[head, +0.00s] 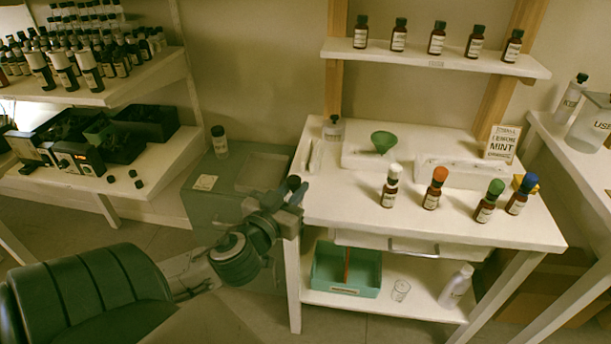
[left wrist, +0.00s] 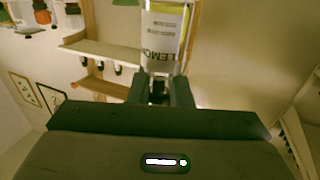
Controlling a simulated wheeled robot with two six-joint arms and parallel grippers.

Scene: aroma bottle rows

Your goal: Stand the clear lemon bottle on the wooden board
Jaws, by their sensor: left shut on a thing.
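In the left wrist view, a clear bottle (left wrist: 165,38) with a pale yellow-edged label reading LEMON is between the fingers of my left gripper (left wrist: 161,90). The gripper is shut on it; its top runs out of the picture. In the head view my left gripper (head: 290,192) is at the left edge of the white table (head: 400,222), but I cannot make out the held bottle there. I cannot pick out a wooden board for certain in either view. My right gripper is not in view.
Small bottles with white (head: 390,188), orange (head: 435,188), green (head: 489,202) and blue caps (head: 521,194) stand along the table's right part. A clear bottle (head: 333,130) stands at the back left. The front left tabletop is clear.

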